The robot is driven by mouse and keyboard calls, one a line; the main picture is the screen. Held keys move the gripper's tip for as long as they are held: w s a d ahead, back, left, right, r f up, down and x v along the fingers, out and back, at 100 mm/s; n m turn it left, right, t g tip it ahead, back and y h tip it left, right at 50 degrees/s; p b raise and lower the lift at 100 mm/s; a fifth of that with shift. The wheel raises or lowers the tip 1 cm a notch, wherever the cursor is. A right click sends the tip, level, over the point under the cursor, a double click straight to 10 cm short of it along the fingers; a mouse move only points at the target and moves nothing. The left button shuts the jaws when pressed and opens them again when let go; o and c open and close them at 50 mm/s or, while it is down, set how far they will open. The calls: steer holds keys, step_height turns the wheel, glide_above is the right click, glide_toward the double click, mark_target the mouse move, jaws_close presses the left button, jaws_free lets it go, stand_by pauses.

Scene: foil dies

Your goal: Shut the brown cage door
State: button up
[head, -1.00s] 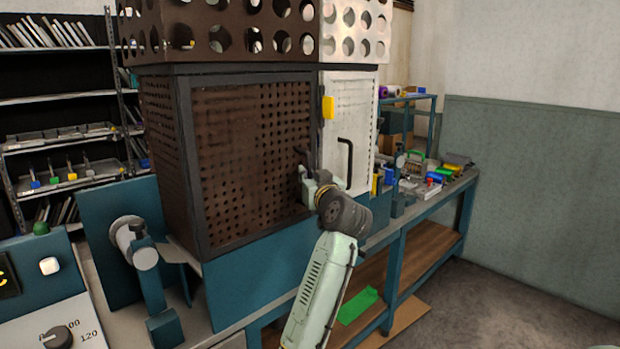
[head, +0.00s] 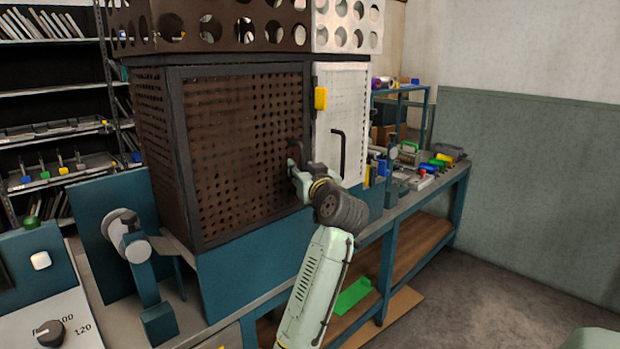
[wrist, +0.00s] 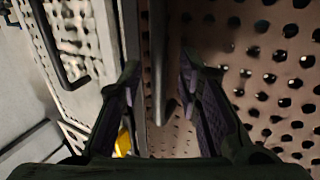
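The brown cage door (head: 245,150) is a perforated panel in a dark frame on the front of the brown cage. It stands flush or nearly so; I cannot tell if a small gap is left. My gripper (head: 293,168) is at the door's right edge, by its handle. In the wrist view my gripper (wrist: 160,85) is open, with one finger on each side of the dark upright door handle (wrist: 158,50). Visible space separates the fingers from the handle. The perforated brown door (wrist: 265,75) fills the right of that view.
A white perforated door (head: 350,105) with a black handle adjoins on the right, with a yellow block (head: 320,98) at the seam. A blue bench (head: 400,205) carries tools to the right. A grey clamp-like device (head: 135,245) stands at the front left.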

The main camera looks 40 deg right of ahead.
steer(key=v, duration=1)
steer(key=shift+s, duration=0.25)
